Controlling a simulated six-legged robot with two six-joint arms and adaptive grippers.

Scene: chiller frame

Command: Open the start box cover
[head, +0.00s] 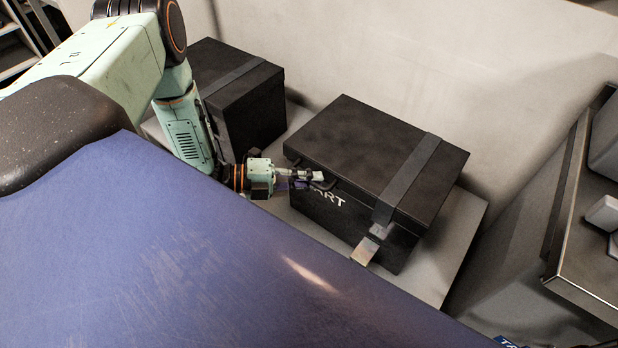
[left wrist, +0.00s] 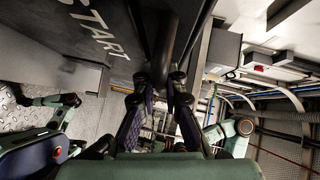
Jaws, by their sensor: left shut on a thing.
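The start box (head: 345,220) is black, with white lettering on its front partly hidden by my left gripper. Its dark cover (head: 350,135) lies flat on top and looks closed. A grey strap (head: 408,180) crosses the cover, and a metal latch plate (head: 365,251) sticks out at the strap's front end. My left gripper (head: 318,177) is at the cover's front edge, left of the strap, shut on a dark handle bar. The left wrist view shows the fingers (left wrist: 160,88) around this dark bar (left wrist: 162,48), beside the START lettering (left wrist: 97,30). My right gripper is not in view.
A second black box (head: 240,110) with a strap stands close on the left. Both boxes rest on a light grey platform (head: 455,235) against a pale wall (head: 420,60). A metal-edged cabinet (head: 560,220) stands on the right, with a gap between.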

